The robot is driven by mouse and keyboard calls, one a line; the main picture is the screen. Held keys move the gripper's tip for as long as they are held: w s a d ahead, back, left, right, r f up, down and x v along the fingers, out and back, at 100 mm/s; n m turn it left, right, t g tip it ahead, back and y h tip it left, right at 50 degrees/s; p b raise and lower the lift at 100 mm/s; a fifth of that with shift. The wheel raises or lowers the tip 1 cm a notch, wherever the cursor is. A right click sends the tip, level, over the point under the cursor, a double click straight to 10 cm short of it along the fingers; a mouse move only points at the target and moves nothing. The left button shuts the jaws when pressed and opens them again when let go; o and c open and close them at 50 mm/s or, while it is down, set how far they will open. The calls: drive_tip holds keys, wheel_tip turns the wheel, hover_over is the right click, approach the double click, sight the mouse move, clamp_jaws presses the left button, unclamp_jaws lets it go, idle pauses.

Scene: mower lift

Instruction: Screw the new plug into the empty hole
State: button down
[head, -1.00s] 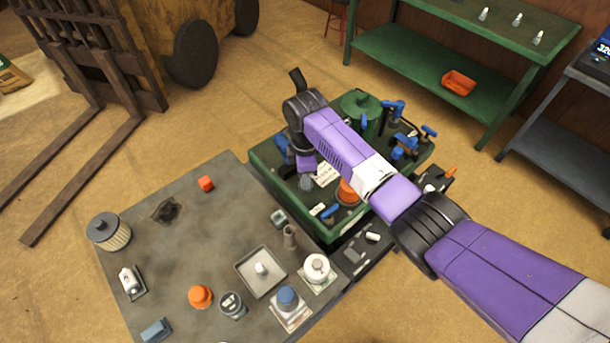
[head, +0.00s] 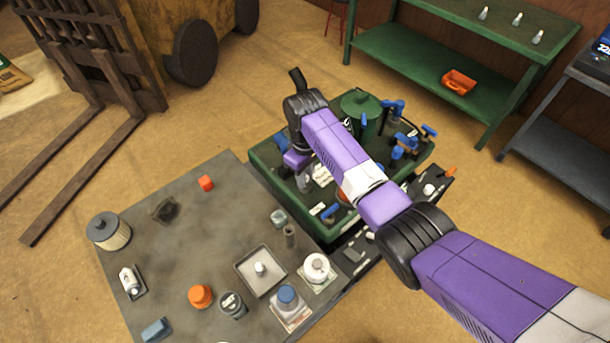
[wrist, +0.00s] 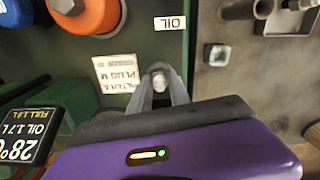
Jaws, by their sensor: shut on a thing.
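My gripper (wrist: 160,88) is over the green mower deck in the wrist view. Its grey fingers are closed on a small pale metal plug (wrist: 160,76), of which only the end shows. In the head view my gripper (head: 303,184) is low over the green deck (head: 268,165), left of the green round canister (head: 361,108). I cannot tell whether the plug touches the deck.
An orange cap (wrist: 90,12) is close left of the fingers. A display reading 28° (wrist: 30,135) is nearby. The grey table (head: 160,250) holds a square tray (head: 246,277) with a small pale piece, several caps and a filter (head: 108,232). Blue-handled parts (head: 398,150) rise on the deck.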

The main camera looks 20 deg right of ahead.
drive_tip(key=shift+w+d+r+m, duration=0.1)
drive_tip(key=shift+m, duration=0.8)
drive_tip(key=m, duration=0.5)
drive_tip(key=shift+m, duration=0.7)
drive_tip(key=m, duration=0.6)
drive_tip(key=c, duration=1.1)
unclamp_jaws()
